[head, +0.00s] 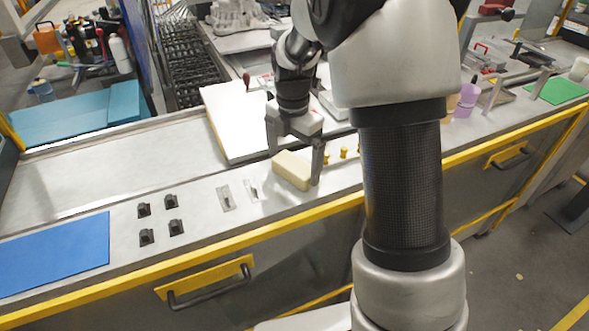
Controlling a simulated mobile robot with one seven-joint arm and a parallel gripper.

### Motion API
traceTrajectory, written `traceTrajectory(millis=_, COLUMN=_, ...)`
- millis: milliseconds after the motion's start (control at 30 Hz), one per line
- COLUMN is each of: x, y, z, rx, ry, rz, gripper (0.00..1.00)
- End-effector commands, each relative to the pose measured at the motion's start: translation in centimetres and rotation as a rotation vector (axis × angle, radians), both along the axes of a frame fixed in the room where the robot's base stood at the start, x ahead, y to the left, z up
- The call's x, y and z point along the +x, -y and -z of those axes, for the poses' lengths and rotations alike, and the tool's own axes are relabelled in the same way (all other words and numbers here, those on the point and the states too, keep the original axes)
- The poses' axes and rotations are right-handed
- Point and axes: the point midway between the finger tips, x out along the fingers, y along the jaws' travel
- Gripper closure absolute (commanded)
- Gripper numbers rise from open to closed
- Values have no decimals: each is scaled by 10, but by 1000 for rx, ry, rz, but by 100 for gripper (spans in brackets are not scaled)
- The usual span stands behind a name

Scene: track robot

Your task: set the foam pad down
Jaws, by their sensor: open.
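The foam pad (291,170) is a cream-yellow block lying on the grey metal bench top (120,180), near its front edge and left of my arm. My gripper (295,167) is over the pad, with one finger at its far left side and the other at its right end. The jaws are open. I cannot tell from this view whether either finger touches the pad. My arm hides part of the bench to the right.
A white board (228,118) lies behind the pad. Several small black blocks (170,201) and metal brackets (226,196) stand to the left. A blue mat (55,253) lies at front left. Small yellow pegs (343,153) stand right of the pad.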

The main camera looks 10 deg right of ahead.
Motion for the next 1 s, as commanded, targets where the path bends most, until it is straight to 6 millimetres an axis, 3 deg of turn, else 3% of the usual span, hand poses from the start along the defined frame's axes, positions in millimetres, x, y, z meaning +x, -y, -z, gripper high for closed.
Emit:
traceTrajectory(millis=133, x=0, y=0, z=14, rx=1, ry=1, rz=1, gripper=0)
traceTrajectory(millis=367, x=0, y=0, z=15, rx=0, ry=2, rz=1, gripper=0)
traceTrajectory(millis=600, x=0, y=0, z=15, rx=0, ry=2, rz=1, gripper=34)
traceTrajectory(millis=833, x=1, y=0, z=13, rx=1, ry=3, rz=1, gripper=34)
traceTrajectory(millis=1000, x=1, y=0, z=-10, rx=0, ry=6, rz=0, gripper=34)
